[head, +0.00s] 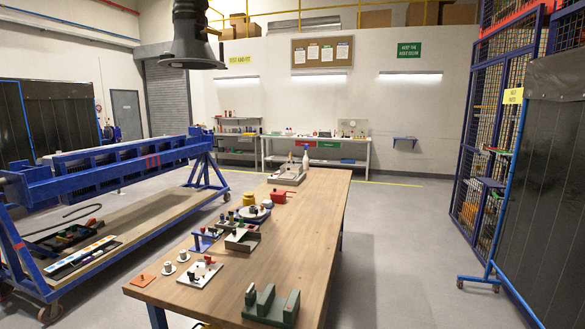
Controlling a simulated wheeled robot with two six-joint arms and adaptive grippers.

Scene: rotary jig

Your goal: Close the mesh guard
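A tall blue-framed wire mesh enclosure (488,150) stands at the right side of the room, with red at its top. Its panels are partly hidden behind a dark screen, and I cannot tell whether any panel of it is open. On the wooden table, a small round turntable-like fixture (253,214) carries several small parts. No mesh is clear on it at this size, and I cannot tell which thing is the task's guard. Neither of my grippers is in view.
A blue wheeled frame (110,170) stands left, the dark screen (545,180) right. Floor between table and screen is clear.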

